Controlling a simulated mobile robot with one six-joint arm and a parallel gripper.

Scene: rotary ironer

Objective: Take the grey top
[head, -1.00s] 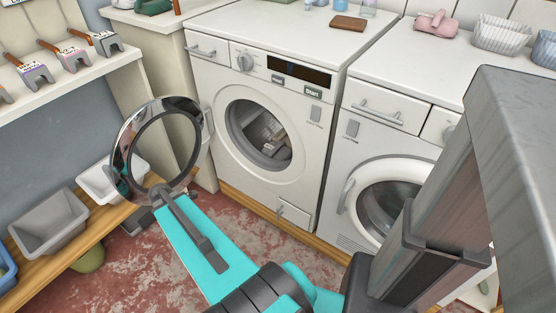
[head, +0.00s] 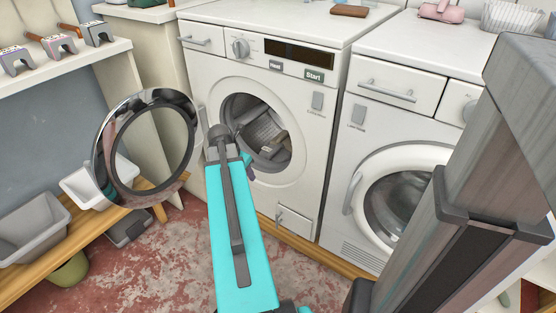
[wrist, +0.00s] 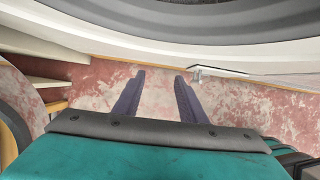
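In the head view the left washing machine (head: 300,150) has its round door (head: 104,165) swung open to the left. A pale grey, folded-looking shape, perhaps the grey top (head: 266,130), lies inside the drum; I cannot make out what it is for certain. My arm reaches up to the drum opening and covers its lower left part. My gripper (wrist: 159,76) is open in the wrist view, its two dark fingers apart with only floor showing between them. The machine's curved opening rim (wrist: 200,35) is above and ahead of the fingers there.
A second machine (head: 400,130) with a shut round door stands on the right. Grey and white bins (head: 28,228) stand on a low wooden shelf at left. The open door hangs close to my arm's left.

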